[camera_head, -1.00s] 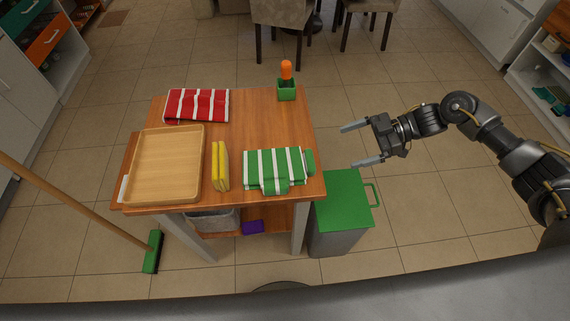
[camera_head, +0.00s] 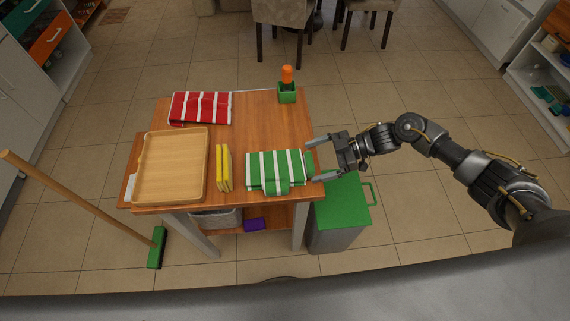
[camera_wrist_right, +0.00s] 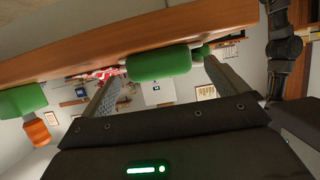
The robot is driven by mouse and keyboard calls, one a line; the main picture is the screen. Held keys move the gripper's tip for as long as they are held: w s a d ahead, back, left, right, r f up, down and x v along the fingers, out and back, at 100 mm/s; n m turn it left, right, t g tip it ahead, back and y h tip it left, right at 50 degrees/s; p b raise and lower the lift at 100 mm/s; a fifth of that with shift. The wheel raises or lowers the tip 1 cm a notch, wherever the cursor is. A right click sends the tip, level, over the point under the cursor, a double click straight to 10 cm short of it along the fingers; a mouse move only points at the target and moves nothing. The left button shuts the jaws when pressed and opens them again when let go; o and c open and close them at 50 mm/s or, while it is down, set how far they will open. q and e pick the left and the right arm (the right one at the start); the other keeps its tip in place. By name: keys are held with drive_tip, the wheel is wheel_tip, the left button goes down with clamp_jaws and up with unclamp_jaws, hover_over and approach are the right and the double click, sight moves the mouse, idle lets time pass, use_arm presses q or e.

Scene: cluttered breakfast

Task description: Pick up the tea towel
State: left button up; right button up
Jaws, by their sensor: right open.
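A folded green-and-white striped tea towel (camera_head: 270,170) lies at the table's right front. A red-and-white striped towel (camera_head: 201,108) lies at the table's back left. My right gripper (camera_head: 314,159) is open at the table's right edge, its two fingers on either side of the green towel's right end. In the right wrist view, my right gripper (camera_wrist_right: 161,68) has the rounded green end of the towel (camera_wrist_right: 160,63) between and just beyond its fingers. I cannot tell whether they touch. The red towel (camera_wrist_right: 98,73) shows small behind. My left gripper is not in view.
On the wooden table (camera_head: 255,115) are a wooden tray (camera_head: 170,168), a yellow folded item (camera_head: 223,168) and a green holder with an orange top (camera_head: 287,94). A green-lidded bin (camera_head: 342,205) stands under my right gripper. A broom (camera_head: 157,247) leans at left.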

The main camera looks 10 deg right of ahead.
drive_tip(key=shift+a+f, duration=0.15)
drive_tip(key=shift+a, duration=0.05)
drive_tip(key=c, duration=1.1)
drive_tip(key=shift+r, duration=0.5)
wheel_tip(320, 180, up, 3)
drive_tip(key=shift+s+f, duration=0.15)
drive_tip(key=shift+f, duration=0.05)
drive_tip(key=s+a+r, duration=0.1)
drive_tip(key=s+r, duration=0.2)
drive_tip(key=s, duration=0.1)
drive_tip(key=s+a+r+b, duration=0.1)
drive_tip(key=s+r, duration=0.2)
drive_tip(key=s, duration=0.1)
drive_tip(key=s+a+r, duration=0.1)
drive_tip(key=s+r, duration=0.2)
drive_tip(key=s, duration=0.2)
drive_tip(key=shift+s+a+r, duration=0.1)
drive_tip(key=shift+a+r, duration=0.15)
drive_tip(key=shift+a, duration=0.05)
